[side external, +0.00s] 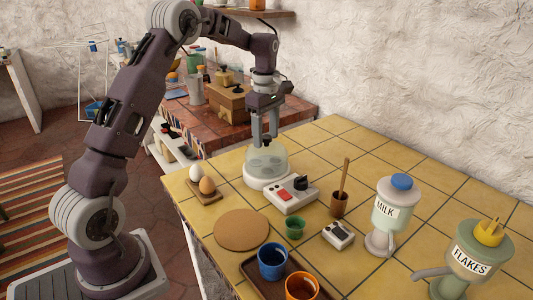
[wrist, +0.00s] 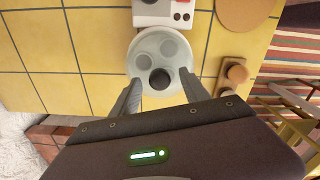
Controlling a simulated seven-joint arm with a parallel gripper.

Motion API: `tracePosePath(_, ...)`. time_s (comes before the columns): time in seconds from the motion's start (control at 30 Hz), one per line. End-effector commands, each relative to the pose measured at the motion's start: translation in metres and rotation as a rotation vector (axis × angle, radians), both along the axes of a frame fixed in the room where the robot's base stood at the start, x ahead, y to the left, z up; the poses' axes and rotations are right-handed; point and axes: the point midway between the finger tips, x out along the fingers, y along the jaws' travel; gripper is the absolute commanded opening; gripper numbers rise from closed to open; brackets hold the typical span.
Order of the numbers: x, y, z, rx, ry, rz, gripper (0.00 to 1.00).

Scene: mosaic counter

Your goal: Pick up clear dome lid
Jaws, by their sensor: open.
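The clear dome lid (side external: 266,160) sits over a round white base joined to a small white appliance on the yellow tiled counter. In the wrist view the lid (wrist: 166,52) shows from above as a pale disc with round shapes under it and a dark round spot near its lower edge. My gripper (side external: 265,143) points down at the top of the lid, its fingers apart. In the wrist view its fingers (wrist: 160,88) stand either side of the lid's near edge, with nothing held between them. I cannot tell whether the fingertips touch the lid.
The appliance's control box (side external: 291,195) adjoins the base. Two eggs on a wooden holder (side external: 205,195) stand left. A brown cup with a wooden stick (side external: 340,203), a green cup (side external: 295,228) and the milk dispenser (side external: 392,215) stand nearby. A round cork mat (side external: 241,229) lies in front.

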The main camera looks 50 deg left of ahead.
Motion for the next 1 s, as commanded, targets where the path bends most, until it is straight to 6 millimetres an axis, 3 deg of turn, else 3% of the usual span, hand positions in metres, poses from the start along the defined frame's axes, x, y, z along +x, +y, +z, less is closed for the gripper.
tracePosePath(0.2, 0.0001, 0.0000, -0.0013, 0.000, -0.001, -0.001, 0.52)
tracePosePath(0.47, 0.0001, -0.0001, -0.0010, 0.001, -0.001, -0.001, 0.01)
tracePosePath(1.0, 0.0001, -0.0002, -0.0009, 0.001, -0.001, -0.001, 0.00)
